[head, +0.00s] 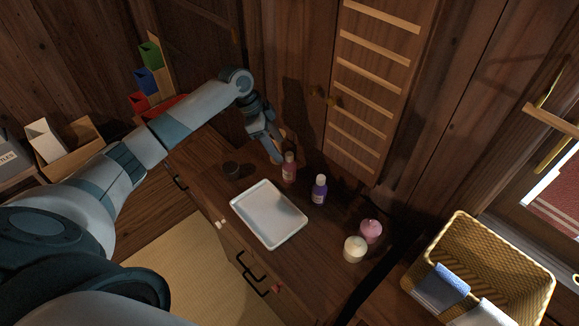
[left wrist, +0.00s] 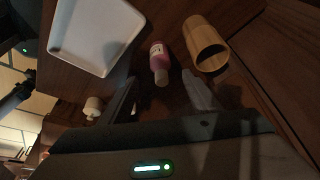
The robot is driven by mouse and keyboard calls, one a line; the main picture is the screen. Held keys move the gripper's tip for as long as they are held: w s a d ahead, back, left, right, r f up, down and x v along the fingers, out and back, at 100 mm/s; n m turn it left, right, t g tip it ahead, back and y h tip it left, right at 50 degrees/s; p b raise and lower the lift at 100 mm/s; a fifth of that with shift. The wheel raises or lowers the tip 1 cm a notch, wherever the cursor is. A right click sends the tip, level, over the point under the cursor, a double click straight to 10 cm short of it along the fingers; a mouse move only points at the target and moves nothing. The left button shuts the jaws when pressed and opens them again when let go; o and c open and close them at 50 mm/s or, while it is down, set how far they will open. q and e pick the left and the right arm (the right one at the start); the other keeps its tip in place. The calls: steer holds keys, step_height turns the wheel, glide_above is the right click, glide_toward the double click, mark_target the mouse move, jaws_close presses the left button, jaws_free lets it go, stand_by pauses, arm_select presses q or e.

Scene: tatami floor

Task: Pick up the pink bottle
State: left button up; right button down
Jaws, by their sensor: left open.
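The pink bottle (head: 289,170) stands upright on the dark wooden counter, with a white cap and a label. My left gripper (head: 280,154) is right beside its upper part, on the far left side of it in the head view. In the left wrist view the pink bottle (left wrist: 158,62) lies ahead, between the lines of the two open fingers (left wrist: 163,97), with its cap toward me. The fingers look empty, and I cannot tell if either touches the bottle. My right gripper is not in view.
A white tray (head: 244,213) lies in front of the bottle. A purple bottle (head: 319,190) stands to the right, with a pink jar (head: 371,231) and a cream jar (head: 355,249) further on. A wooden cup (left wrist: 208,48) stands close beside the pink bottle.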

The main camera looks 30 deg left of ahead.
mark_target(289, 166)
arm_select(q)
steer(key=p+x, duration=0.1)
steer(key=x, duration=0.4)
steer(key=shift+d+f, duration=0.15)
steer(key=shift+f, duration=0.1)
steer(key=shift+w+d+f, duration=0.1)
steer(key=shift+w+f, duration=0.05)
steer(key=shift+f, duration=0.4)
steer(key=shift+f+p, duration=0.1)
steer(key=shift+p, duration=0.3)
steer(key=shift+d+f+p, duration=0.2)
steer(key=shift+f+p, duration=0.25)
steer(key=shift+f, duration=0.15)
steer(key=p+x, duration=0.1)
steer(key=x, duration=0.1)
steer(key=shift+w+f, duration=0.1)
steer(key=shift+f, duration=0.3)
steer(key=shift+d+f, duration=0.1)
steer(key=shift+f, duration=0.35)
steer(key=c, duration=1.3)
